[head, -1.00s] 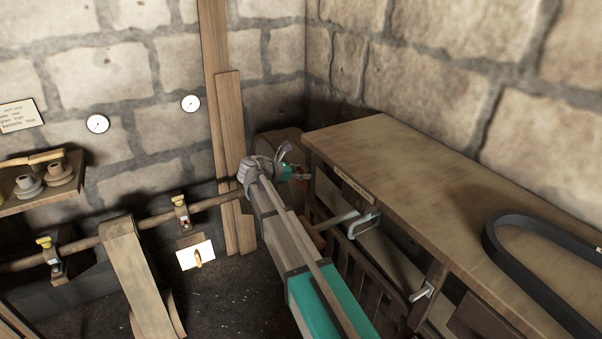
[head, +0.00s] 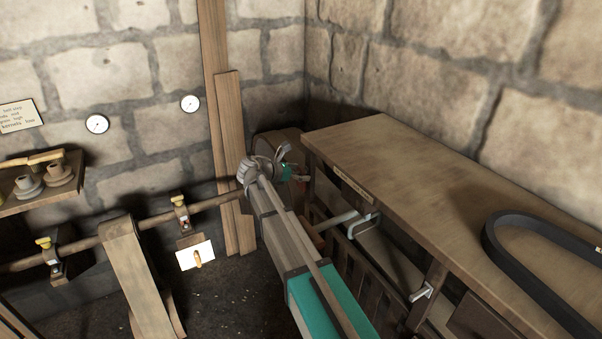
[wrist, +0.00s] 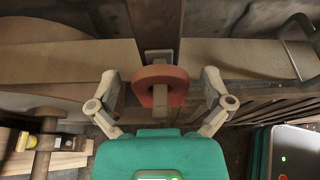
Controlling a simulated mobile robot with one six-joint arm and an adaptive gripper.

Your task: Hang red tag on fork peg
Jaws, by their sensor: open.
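The red tag (wrist: 160,74), a thick orange-red piece with a hole, is in the middle of the wrist view. A grey bar, the fork peg (wrist: 160,56), shows behind and through it, so the tag appears to be around the peg. My gripper (wrist: 160,82) is open, with one finger on each side of the tag and a visible gap to it on both sides. The tag is too small to make out clearly there.
The wooden bench (head: 400,165) with a black belt (head: 520,265) on top stands to the right of my arm. A horizontal shaft (head: 155,220) with yellow-capped fittings runs along the left. Slatted wood (wrist: 270,105) lies close right of my gripper.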

